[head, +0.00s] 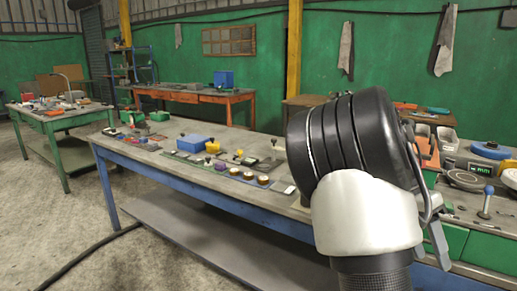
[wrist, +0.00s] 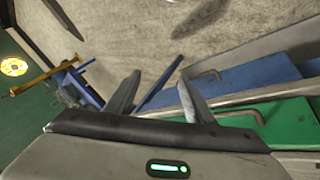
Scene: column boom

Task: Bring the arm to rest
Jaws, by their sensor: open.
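My gripper (wrist: 156,92) shows in the wrist view with its two grey fingers spread apart and nothing held between them. Behind the fingers are bare concrete floor and a thin blue bar. Blue and green drawer fronts lie close to the right finger; I cannot tell whether it touches them. In the head view my arm, a large black and white link, fills the right middle and hides part of the benches.
A long workbench (head: 148,157) with blue legs carries a blue box (head: 192,143) and several small parts. A green bench (head: 468,240) with tools stands at the right. Another table (head: 60,118) is at the far left. Open floor (head: 50,225) lies at the left, crossed by a black cable (head: 92,250).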

